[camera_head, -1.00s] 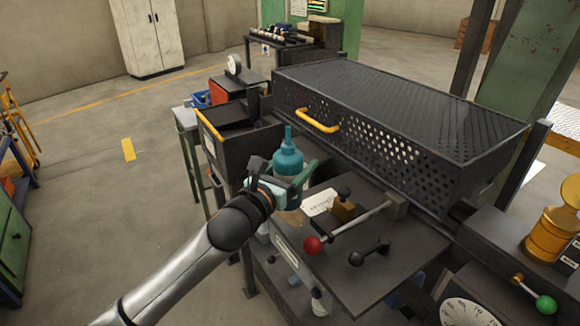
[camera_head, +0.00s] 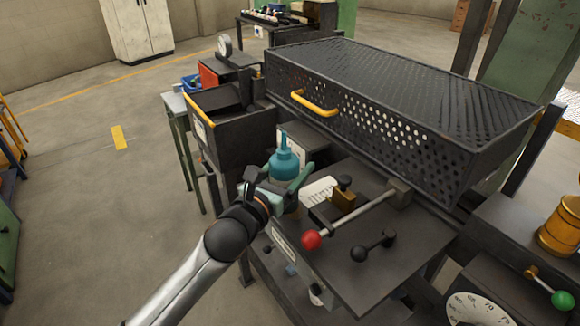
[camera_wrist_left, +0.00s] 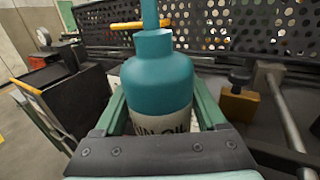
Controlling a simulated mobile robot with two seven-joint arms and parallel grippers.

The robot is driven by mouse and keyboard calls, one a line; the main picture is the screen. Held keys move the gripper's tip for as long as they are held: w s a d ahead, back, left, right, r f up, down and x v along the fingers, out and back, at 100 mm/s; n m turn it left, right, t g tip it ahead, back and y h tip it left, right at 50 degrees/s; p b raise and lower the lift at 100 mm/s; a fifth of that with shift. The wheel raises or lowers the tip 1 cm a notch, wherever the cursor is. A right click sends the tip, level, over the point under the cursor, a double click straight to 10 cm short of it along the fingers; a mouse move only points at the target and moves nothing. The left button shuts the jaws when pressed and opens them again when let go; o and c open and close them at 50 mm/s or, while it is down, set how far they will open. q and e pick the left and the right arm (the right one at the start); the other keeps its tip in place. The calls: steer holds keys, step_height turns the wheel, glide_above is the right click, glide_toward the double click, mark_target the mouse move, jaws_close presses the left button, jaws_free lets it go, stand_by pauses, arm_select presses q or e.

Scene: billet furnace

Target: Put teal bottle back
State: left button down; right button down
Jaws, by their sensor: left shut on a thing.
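The teal bottle (camera_head: 284,163) has a narrow spout and a pale label around its lower body. It is upright between the fingers of my left gripper (camera_head: 285,188), which is shut on it. In the left wrist view the bottle (camera_wrist_left: 157,78) fills the middle, with a green finger on each side. The bottle is at the left end of the dark control plate (camera_head: 358,262). Its base is hidden by the gripper, so I cannot tell whether it touches a surface. My right gripper is not in view.
A perforated black guard (camera_head: 400,130) with a yellow handle (camera_head: 314,104) stands behind the bottle. A red-knobbed lever (camera_head: 311,239), a brass block (camera_head: 343,200) and a black handle (camera_head: 372,246) are close on the right. A dark open box (camera_head: 230,130) stands at left.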

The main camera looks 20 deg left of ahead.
mark_target(276, 183)
arm_select(q)
jaws_free()
steer(key=shift+f, duration=0.1)
steer(key=s, duration=0.3)
steer(key=s+a+b, duration=0.1)
steer(key=s, duration=0.3)
steer(key=s+a, duration=0.1)
steer(key=s, duration=0.2)
steer(key=shift+s, duration=0.25)
steer(key=shift+s+a, duration=0.15)
steer(key=shift+s, duration=0.5)
